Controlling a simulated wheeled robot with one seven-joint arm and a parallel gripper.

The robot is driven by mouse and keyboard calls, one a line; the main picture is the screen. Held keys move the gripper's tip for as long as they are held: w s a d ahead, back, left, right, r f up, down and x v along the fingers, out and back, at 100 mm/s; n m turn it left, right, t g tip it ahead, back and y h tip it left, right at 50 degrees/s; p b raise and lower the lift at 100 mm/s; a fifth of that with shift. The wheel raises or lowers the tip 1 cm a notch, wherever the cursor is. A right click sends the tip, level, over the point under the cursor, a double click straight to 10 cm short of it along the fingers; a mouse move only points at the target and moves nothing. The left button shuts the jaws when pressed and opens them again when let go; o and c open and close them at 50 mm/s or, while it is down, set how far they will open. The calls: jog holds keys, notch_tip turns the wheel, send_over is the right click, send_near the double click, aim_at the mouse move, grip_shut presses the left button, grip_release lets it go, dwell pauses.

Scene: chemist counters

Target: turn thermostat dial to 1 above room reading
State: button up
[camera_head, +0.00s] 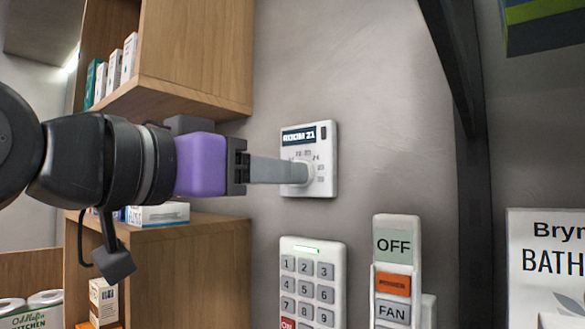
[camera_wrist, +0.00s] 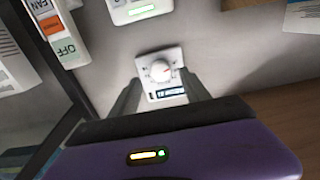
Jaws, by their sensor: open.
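The white thermostat (camera_head: 328,186) is on the grey wall, and its dark display reads "ROOM 21". Its round white dial (camera_wrist: 160,70) shows in the wrist view, where the thermostat appears upside down. Small numbers ring the dial, too small to read surely. My gripper (camera_head: 300,172) points at the dial from the left in the head view, its fingertips overlapping the dial there. In the wrist view, the two fingers are apart, one to each side of the dial. I cannot tell whether they touch it. The fingers partly hide the dial in the head view.
A numbered keypad (camera_head: 313,243) and a panel with OFF and FAN labels (camera_head: 397,222) are on the wall below. Wooden shelves (camera_head: 205,50) with boxes stand to the left, close to my arm. A dark vertical post (camera_head: 475,180) is to the right.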

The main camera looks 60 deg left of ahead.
jog(key=shift+p+x, duration=0.45)
jog(key=shift+x, duration=1.55)
grip_shut()
